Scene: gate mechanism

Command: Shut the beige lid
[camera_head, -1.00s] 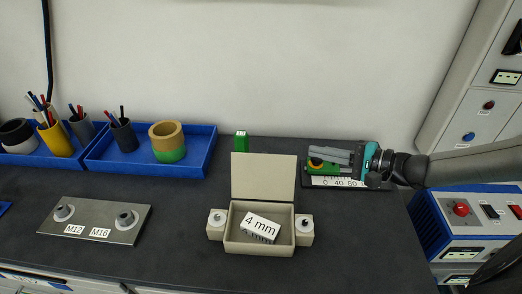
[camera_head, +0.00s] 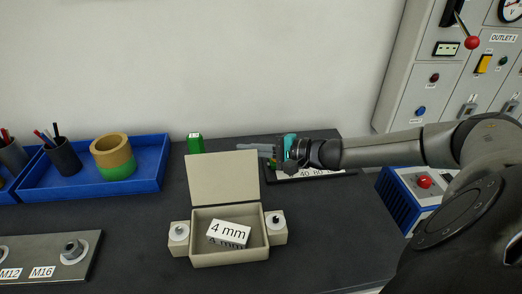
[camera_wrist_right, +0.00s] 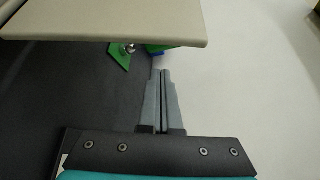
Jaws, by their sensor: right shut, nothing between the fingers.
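The beige lid (camera_head: 222,178) stands open and upright at the back of the beige box (camera_head: 230,258). Its edge also shows large at the top left of the right wrist view (camera_wrist_right: 110,22). My right gripper (camera_head: 256,148) is shut and empty, its grey fingers just behind and to the right of the lid's upper right corner. In the right wrist view the fingers (camera_wrist_right: 162,75) are together, apart from the lid in the picture. I cannot tell whether they touch it. My left gripper is not in view.
A white "4 mm" block (camera_head: 229,231) lies in the box. A green block (camera_head: 195,143) stands behind the lid. A scale board (camera_head: 315,173) lies under my right arm. Blue trays (camera_head: 40,190) and a metal plate (camera_head: 82,270) are at left. The table right of the box is clear.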

